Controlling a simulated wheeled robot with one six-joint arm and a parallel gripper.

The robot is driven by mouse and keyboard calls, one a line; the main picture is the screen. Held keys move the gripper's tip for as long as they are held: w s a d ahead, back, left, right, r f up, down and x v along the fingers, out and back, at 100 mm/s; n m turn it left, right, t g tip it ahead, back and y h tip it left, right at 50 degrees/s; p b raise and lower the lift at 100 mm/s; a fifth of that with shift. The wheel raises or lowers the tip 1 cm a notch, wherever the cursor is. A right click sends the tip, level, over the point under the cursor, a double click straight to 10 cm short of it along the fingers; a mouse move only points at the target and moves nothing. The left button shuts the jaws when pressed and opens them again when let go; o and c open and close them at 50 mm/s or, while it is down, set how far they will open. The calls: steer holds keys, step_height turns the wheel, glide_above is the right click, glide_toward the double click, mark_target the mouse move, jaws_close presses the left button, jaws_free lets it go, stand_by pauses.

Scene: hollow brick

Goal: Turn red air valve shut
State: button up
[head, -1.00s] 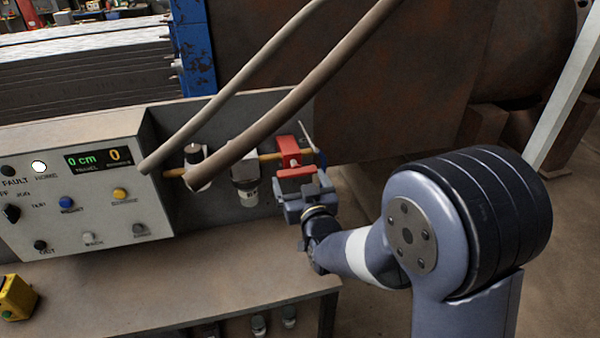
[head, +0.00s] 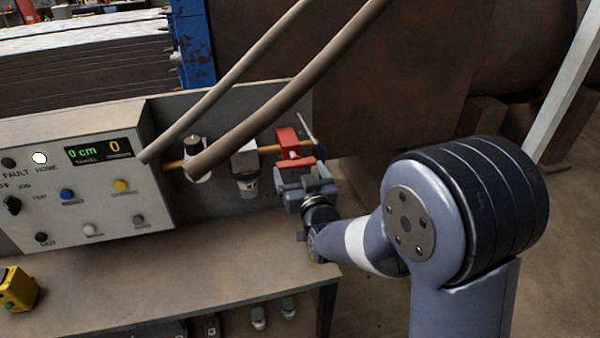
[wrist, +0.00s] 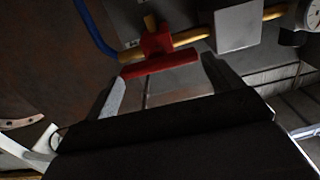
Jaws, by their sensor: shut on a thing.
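The red air valve (head: 288,141) sits on a brass pipe at the right end of the grey panel. Its red handle (wrist: 160,65) lies roughly parallel to the pipe in the wrist view. My gripper (head: 299,171) is at the handle, just below the valve in the head view. In the wrist view my gripper (wrist: 163,72) has one finger at each end of the handle, spanning its length. The exact finger contact is too dark to see clearly.
A grey filter unit (head: 245,168) hangs from the pipe left of the valve. Two brown hoses (head: 290,88) slant across in front of the panel. A control box (head: 80,185) with knobs stands at left. A blue hose (wrist: 92,28) passes near the valve.

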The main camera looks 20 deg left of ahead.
steer(key=shift+w+a+r+b, duration=0.25)
steer(key=shift+w+r+b, duration=0.1)
steer(key=shift+b, duration=0.05)
steer(key=m+b, duration=0.1)
steer(key=b, duration=0.1)
steer(key=m+b, duration=0.2)
steer(key=b, duration=0.1)
steer(key=shift+d+f, duration=0.1)
steer(key=shift+f, duration=0.1)
steer(key=m+b, duration=0.6)
steer(key=b, duration=0.4)
steer(key=shift+d+b, duration=0.15)
steer(key=shift+b, duration=0.25)
steer(key=shift+w+d+r+m+b, duration=0.1)
steer(key=shift+r+m+b, duration=0.05)
steer(key=shift+m+b, duration=1.95)
steer(key=shift+d+r+m+b, duration=0.1)
steer(key=shift+m+b, duration=1.8)
steer(key=shift+m, duration=0.3)
steer(key=shift+r, duration=0.1)
steer(key=o, duration=0.8)
